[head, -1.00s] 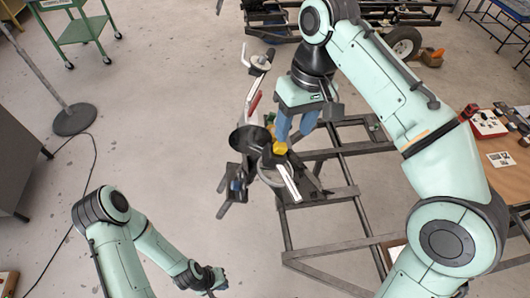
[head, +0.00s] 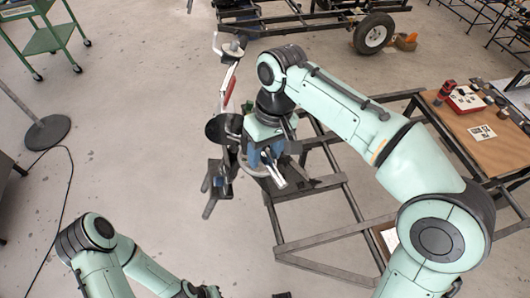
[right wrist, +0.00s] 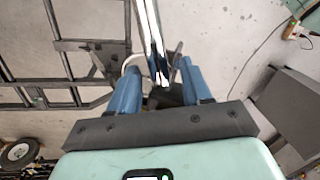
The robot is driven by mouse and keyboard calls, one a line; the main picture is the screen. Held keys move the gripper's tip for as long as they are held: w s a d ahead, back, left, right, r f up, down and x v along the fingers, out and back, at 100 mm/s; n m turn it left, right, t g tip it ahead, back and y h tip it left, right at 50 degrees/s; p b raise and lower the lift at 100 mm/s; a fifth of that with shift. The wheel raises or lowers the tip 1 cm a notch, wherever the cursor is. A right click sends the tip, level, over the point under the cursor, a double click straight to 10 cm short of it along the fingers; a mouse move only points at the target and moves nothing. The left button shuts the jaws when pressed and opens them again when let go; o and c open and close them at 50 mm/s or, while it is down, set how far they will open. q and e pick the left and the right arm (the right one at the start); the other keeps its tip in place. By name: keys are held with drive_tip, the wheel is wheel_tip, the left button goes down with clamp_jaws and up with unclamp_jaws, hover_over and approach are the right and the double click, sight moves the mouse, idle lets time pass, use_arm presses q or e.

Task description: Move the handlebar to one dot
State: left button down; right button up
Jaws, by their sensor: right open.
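The spring suspension rig (head: 225,165) stands mid-left in the head view, at the corner of a dark metal frame. A pale metallic bar (head: 276,177), which seems to be the handlebar, sticks out beneath my right gripper (head: 262,160). In the right wrist view the bar (right wrist: 152,35) runs between the two blue fingers of my right gripper (right wrist: 160,82). They are open, with gaps to the bar. I cannot make out any dot. My left gripper (head: 208,291) is a dark shape cut off at the bottom edge, away from the rig; its jaws are unclear.
A black disc (head: 222,128) and a red part (head: 231,92) sit close beside my right gripper. A brown-topped table (head: 475,130) with small items is at right. A green cart (head: 45,38) and a round stand base (head: 48,132) are at left. Floor between is clear.

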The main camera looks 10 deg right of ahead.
clamp_jaws()
drive_tip(key=shift+d+f+y+b, duration=0.25)
drive_tip(key=shift+f+y+b, duration=0.05)
drive_tip(key=shift+f, duration=0.15)
drive_tip(key=shift+s+a, duration=0.1)
